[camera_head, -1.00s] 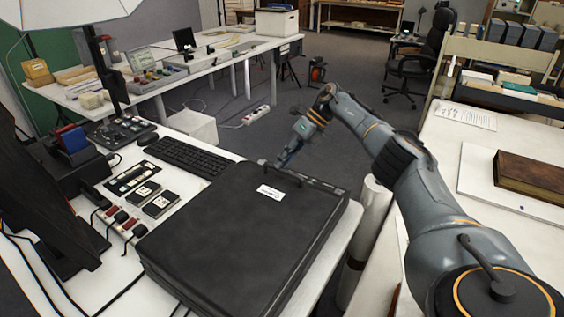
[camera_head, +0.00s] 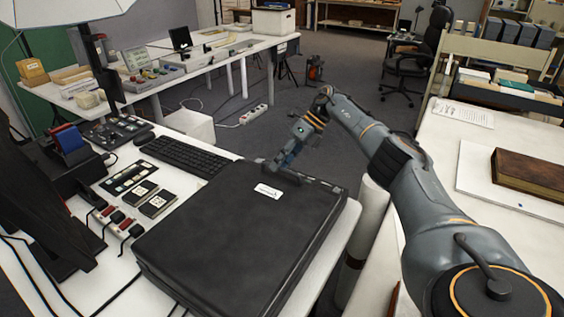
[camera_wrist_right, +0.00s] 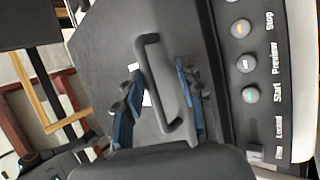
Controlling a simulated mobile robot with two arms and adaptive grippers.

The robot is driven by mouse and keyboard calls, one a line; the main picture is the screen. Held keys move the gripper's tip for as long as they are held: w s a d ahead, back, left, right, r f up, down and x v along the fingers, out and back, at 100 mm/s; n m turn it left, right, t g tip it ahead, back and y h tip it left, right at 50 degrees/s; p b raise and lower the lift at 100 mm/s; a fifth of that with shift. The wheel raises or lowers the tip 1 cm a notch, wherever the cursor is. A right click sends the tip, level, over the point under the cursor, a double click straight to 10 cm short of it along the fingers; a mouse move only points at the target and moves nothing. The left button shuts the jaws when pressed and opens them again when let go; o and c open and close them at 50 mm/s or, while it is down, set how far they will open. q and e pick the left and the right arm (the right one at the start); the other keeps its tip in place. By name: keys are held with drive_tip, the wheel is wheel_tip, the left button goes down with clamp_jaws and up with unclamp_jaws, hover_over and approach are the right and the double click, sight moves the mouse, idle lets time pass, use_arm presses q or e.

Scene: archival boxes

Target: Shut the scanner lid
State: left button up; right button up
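The scanner (camera_head: 235,240) is a large black flatbed on the white desk. Its lid (camera_head: 230,215), with a small white label, lies down flat or nearly flat over the body; I cannot tell whether a small gap remains. My right gripper (camera_head: 278,163) is at the lid's far edge, by the handle. In the right wrist view, the right gripper (camera_wrist_right: 160,105) is open, its two blue fingers on either side of the black lid handle (camera_wrist_right: 178,88). The button panel (camera_wrist_right: 255,75) runs beside the lid. My left gripper is out of view.
A keyboard (camera_head: 185,155), a power strip (camera_head: 118,220) and small black boxes stand left of the scanner. A white table with a brown book (camera_head: 530,175) is at the right. The floor beyond the scanner is mostly open.

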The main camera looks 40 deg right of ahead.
drive_tip(key=shift+d+r, duration=0.1)
idle(0.4)
drive_tip(key=shift+d+r, duration=0.1)
drive_tip(key=v, duration=0.7)
drive_tip(key=x, duration=0.7)
drive_tip(key=shift+s+a+r+p, duration=0.2)
drive_tip(key=shift+r+p, duration=0.4)
drive_tip(key=shift+p, duration=0.05)
drive_tip(key=shift+w+a+r+p, duration=0.25)
drive_tip(key=shift+a+r+p, duration=0.05)
drive_tip(key=shift+r+p, duration=0.15)
